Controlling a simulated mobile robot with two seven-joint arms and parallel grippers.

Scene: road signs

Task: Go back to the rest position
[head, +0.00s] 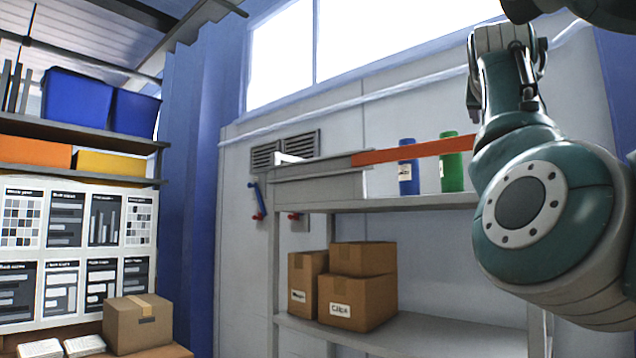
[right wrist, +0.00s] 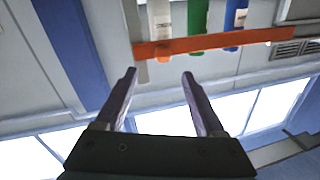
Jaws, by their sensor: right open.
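My right gripper (right wrist: 159,73) is open in the right wrist view, with two dark fingers spread apart and nothing between them. The wall and windows show behind the fingers, and that view is turned upside down. In the head view my right arm fills the right side, raised in front of the shelf unit; its fingers cannot be made out there. My left gripper is in neither view.
A grey shelf unit (head: 430,203) holds a blue bottle (head: 408,167), a green bottle (head: 451,163) and cardboard boxes (head: 362,300). An orange bar (head: 420,149) runs above its upper shelf. At left, shelves hold blue bins (head: 76,98) above a poster board (head: 75,250).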

